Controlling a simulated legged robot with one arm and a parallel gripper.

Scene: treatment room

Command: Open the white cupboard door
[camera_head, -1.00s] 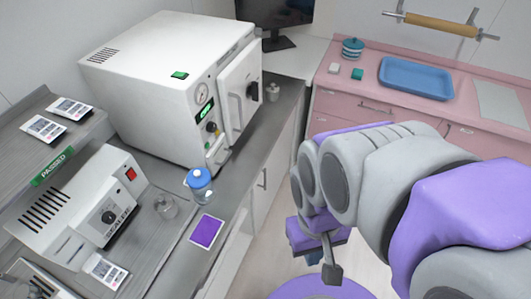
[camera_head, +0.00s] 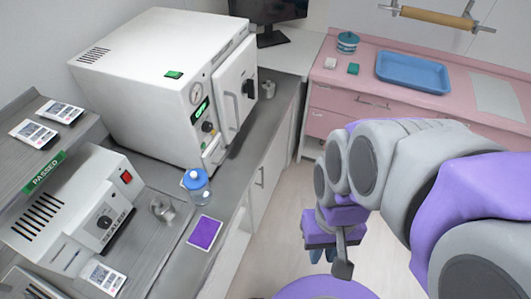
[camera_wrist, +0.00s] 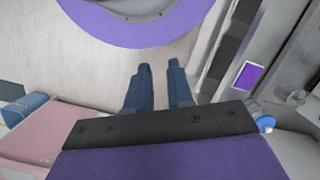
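The white cupboard door (camera_head: 268,165) is under the grey counter, below the white steriliser, and looks closed. Its slim vertical bar handle (camera_head: 262,177) is near the door's near edge. My gripper (camera_head: 322,256) hangs over the floor to the right of the door, apart from the handle and partly hidden by my arm. In the wrist view my gripper (camera_wrist: 160,68) has two dark blue fingers spread apart, with nothing but floor between them. I cannot make out the handle in the wrist view.
The grey counter (camera_head: 180,262) holds the steriliser (camera_head: 165,85), a blue-capped bottle (camera_head: 198,187) and a purple card (camera_head: 205,233). Pink drawers (camera_head: 350,103) with a blue tray (camera_head: 413,73) stand at the back right. Pale floor (camera_head: 284,222) between the cupboard and my arm is clear.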

